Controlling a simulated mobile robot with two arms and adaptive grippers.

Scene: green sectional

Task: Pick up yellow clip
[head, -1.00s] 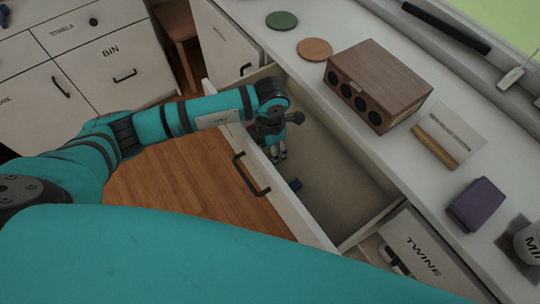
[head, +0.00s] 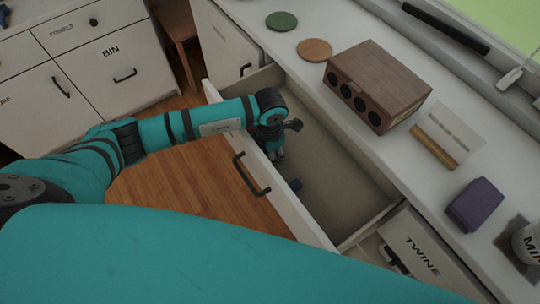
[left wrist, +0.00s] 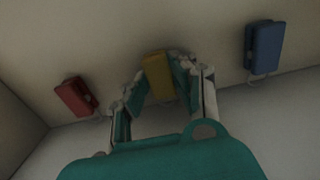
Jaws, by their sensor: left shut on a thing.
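The yellow clip (left wrist: 158,75) is between the fingers of my left gripper (left wrist: 155,88) in the left wrist view, with the fingers closed on its sides. In the head view my left gripper (head: 275,152) reaches down inside the open drawer (head: 335,170), near its front wall, and hides the yellow clip there. A red clip (left wrist: 74,97) lies to the left of the gripper and a blue clip (left wrist: 264,46) to the right, both apart from it. The blue clip also shows in the head view (head: 295,185). My right gripper is not in view.
The drawer's walls surround my left gripper closely at the front. Most of the drawer floor is bare.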

